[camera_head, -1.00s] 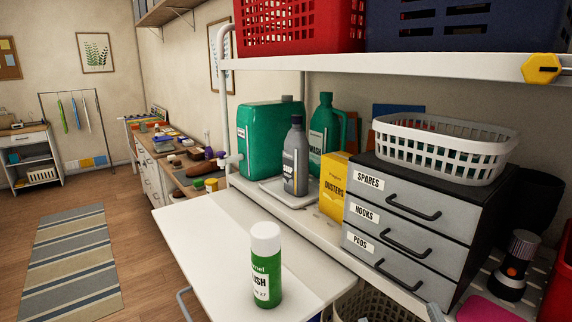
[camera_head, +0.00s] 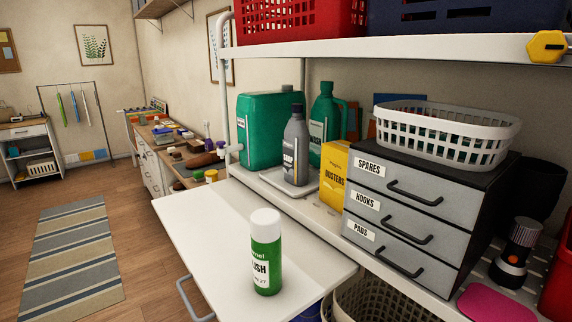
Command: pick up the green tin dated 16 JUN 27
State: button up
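A green tin (camera_head: 266,264) with a white cap stands upright on a white pull-out board (camera_head: 205,232), near the board's front right. Its label turns partly out of view. I can read "USH" and a small line ending in "27", but the day and month are not legible. No other tin of this kind is in view. My gripper is not in view.
Behind the board stand a green canister (camera_head: 262,130), a grey bottle (camera_head: 296,150), a green jug (camera_head: 324,118) and a yellow dusters box (camera_head: 333,178). A labelled drawer unit (camera_head: 415,215) bears a white basket (camera_head: 445,135). The board around the tin is clear.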

aim_at(266, 223)
jog(key=j+u, duration=1.1)
jog(key=i+l, duration=0.05)
jog(key=l, duration=0.05)
